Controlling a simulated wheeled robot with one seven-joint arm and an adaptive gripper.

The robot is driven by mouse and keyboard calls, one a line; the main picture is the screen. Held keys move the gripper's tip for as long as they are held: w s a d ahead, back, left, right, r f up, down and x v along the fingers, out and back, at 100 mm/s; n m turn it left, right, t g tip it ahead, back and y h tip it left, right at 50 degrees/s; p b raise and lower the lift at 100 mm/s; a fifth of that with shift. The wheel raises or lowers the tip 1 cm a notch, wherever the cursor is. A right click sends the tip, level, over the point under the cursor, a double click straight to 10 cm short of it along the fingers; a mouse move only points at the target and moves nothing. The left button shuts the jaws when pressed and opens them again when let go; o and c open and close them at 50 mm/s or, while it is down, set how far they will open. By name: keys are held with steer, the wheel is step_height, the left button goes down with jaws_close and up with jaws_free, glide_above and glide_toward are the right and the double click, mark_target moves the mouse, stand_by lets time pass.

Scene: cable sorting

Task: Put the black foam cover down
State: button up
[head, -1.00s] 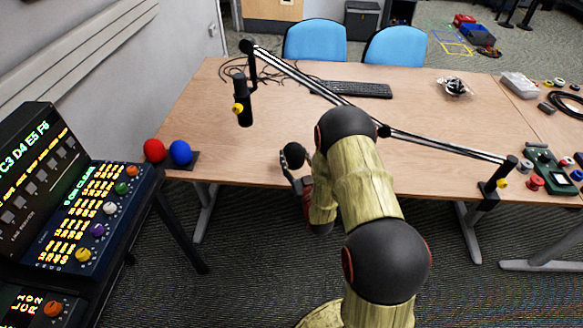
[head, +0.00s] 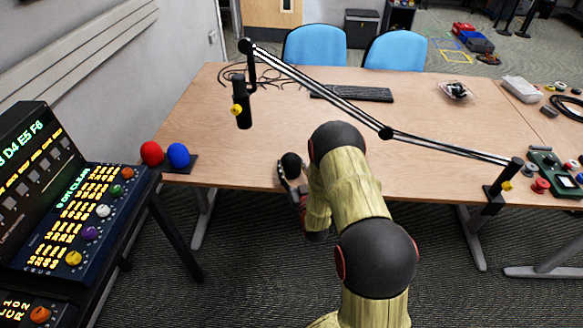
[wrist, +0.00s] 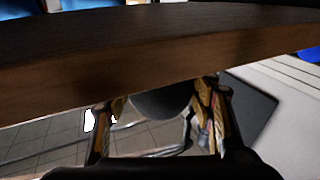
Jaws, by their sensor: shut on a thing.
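The black foam cover (head: 291,161) is a dark round ball held in my gripper (head: 289,177) at the table's front edge. In the wrist view the cover (wrist: 160,104) sits between the two fingers of my gripper (wrist: 158,118), its upper part hidden behind the table edge. I cannot tell whether it touches the table. A red foam cover (head: 151,153) and a blue foam cover (head: 178,155) sit side by side on a small dark pad (head: 193,162) at the table's front left corner.
The wooden table (head: 225,140) is bare around its middle and front left. A microphone (head: 242,107) hangs from a boom arm (head: 320,87) crossing above the table. A keyboard (head: 352,92) and cables (head: 260,77) lie behind. A lit console (head: 75,215) stands left.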

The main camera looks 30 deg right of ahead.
steer(key=o, duration=0.8)
steer(key=shift+f, duration=0.1)
steer(key=shift+o, duration=0.2)
